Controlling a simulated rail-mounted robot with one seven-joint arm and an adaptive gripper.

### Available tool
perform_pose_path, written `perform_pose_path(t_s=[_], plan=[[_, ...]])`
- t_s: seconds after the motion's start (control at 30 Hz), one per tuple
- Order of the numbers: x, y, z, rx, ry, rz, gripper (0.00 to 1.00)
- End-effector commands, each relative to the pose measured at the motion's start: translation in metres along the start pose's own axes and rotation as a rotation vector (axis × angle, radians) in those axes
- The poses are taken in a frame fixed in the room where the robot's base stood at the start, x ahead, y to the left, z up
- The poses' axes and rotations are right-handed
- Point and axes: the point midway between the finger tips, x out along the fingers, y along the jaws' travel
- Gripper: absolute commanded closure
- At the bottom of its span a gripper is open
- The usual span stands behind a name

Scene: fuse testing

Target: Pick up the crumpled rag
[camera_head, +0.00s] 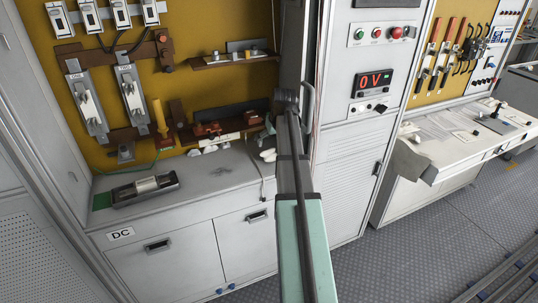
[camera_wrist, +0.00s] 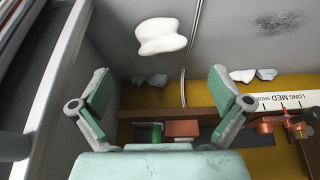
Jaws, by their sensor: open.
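A white, rounded, lumpy thing (camera_wrist: 160,37), which looks like the crumpled rag, lies on the grey counter in the wrist view. In the head view it shows as a small white patch (camera_head: 268,155) beside my arm. My gripper (camera_wrist: 160,92) is open and empty, with its two green fingers wide apart. In the wrist view the white thing appears above the gap between the fingertips, apart from both. In the head view my arm hides most of the gripper.
Small pale crumpled pieces (camera_wrist: 155,79) lie along the yellow back panel (camera_wrist: 150,97). A brown shelf with red parts and a marked white strip (camera_wrist: 285,103) is close to the fingers. A thin cable (camera_wrist: 184,75) runs beside the white thing. A grey device (camera_head: 145,189) lies on the counter's left.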

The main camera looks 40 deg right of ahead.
Motion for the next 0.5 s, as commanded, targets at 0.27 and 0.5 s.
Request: perform_pose_path(t_s=[0.27, 0.5], plan=[[0.039, 0.000, -0.001, 0.000, -0.001, 0.000, 0.00], [0.049, 0.000, 0.000, 0.000, 0.000, 0.000, 0.00]])
